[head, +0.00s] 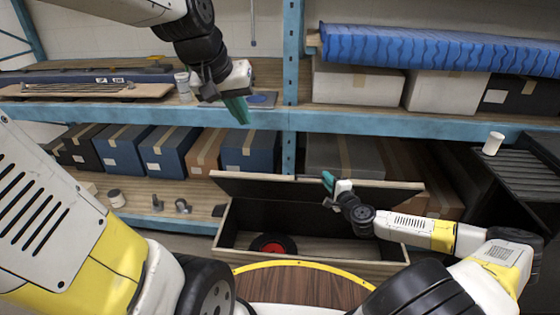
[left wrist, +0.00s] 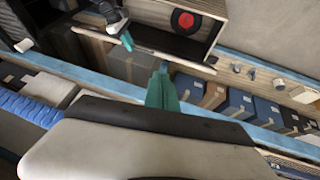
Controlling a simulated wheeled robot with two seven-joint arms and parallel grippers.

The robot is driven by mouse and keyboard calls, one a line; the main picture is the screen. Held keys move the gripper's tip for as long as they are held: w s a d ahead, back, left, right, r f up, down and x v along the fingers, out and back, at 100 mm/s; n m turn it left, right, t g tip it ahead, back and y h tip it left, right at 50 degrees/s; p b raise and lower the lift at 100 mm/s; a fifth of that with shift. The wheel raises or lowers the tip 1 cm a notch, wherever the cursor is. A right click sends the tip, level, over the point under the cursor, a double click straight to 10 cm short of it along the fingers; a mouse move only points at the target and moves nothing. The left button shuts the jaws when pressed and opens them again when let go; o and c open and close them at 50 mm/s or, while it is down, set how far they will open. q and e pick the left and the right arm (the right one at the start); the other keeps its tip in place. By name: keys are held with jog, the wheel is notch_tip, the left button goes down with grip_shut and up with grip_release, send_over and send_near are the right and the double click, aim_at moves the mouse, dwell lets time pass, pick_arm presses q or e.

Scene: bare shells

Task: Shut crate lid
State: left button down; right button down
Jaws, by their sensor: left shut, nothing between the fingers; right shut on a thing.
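The wooden crate (head: 340,264) stands in the middle of the head view, in front of the lower shelf. Its lid (head: 255,185) is raised along the back, with its dark inner side facing me. A black disc with a red centre (head: 272,246) lies inside; it also shows in the left wrist view (left wrist: 186,20). My right gripper (head: 328,181) is shut on the lid's upper edge near its middle. My left gripper (head: 238,108) is shut and empty, up by the upper shelf's edge, well above the lid. Its teal fingers show in the left wrist view (left wrist: 162,88).
The lower shelf holds several blue boxes (head: 177,150) and a jar (head: 116,198). The upper shelf (head: 420,122) runs above the crate. A blue rack post (head: 292,60) stands behind. A round wooden top (head: 300,287) is close in front of the crate. A white cup (head: 493,143) stands at right.

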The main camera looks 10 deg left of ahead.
pick_arm(q)
jog(key=w+f+g+y, duration=0.1)
jog(key=w+f, duration=0.3)
jog(key=w, duration=0.5)
jog(key=w+f, duration=0.5)
jog(key=w, duration=0.4)
jog(key=w+d+f+y, duration=0.1)
jog(key=w+d+f, duration=0.2)
jog(key=w+f, duration=1)
jog(key=shift+g, duration=0.3)
jog(key=f, duration=1.3)
jog(key=shift+s+a+f, duration=0.15)
jog(key=shift+s+f, duration=0.45)
jog(key=shift+s, duration=0.1)
pick_arm(e)
jog(key=shift+w+d+f, duration=0.1)
jog(key=shift+d+f, duration=0.2)
